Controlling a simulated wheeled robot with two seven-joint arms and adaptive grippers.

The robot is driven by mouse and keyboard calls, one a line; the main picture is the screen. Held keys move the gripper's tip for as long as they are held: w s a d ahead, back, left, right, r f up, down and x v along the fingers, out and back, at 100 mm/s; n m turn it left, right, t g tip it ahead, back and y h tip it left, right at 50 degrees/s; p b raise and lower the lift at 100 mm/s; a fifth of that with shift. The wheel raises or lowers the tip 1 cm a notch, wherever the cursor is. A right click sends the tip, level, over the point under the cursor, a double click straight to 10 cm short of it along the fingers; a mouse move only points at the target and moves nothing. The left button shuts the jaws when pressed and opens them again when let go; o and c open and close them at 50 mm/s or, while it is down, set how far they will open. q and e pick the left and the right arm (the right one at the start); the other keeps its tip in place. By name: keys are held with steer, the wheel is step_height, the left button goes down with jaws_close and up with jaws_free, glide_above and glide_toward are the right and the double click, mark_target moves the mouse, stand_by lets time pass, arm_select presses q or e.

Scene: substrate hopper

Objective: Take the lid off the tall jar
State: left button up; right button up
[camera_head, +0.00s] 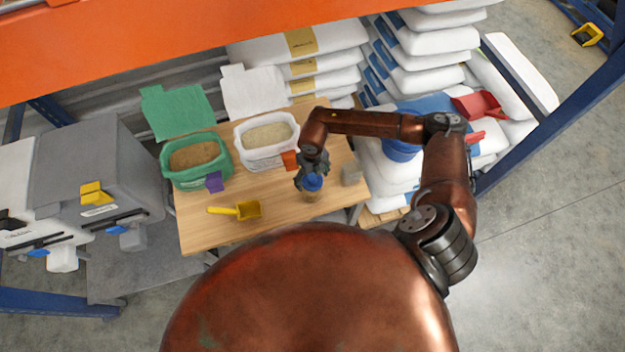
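The tall jar (311,196) stands upright at the front right of the wooden table, and its see-through body looks tan inside. A blue lid (313,183) is on top of it. My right gripper (311,176) points down right at the lid, its dark fingers around or just above it. I cannot tell whether the fingers touch the lid or are closed on it. The gripper hides the far side of the lid. My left gripper is not in view.
A green tub (166,178) and a white tub (243,157), both open and filled, stand left of the jar. A yellow scoop (248,210) lies at the table's front. A small grey block (351,174) is close right of the jar. Stacked sacks (430,40) stand behind.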

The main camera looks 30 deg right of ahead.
steer(key=c, duration=0.6)
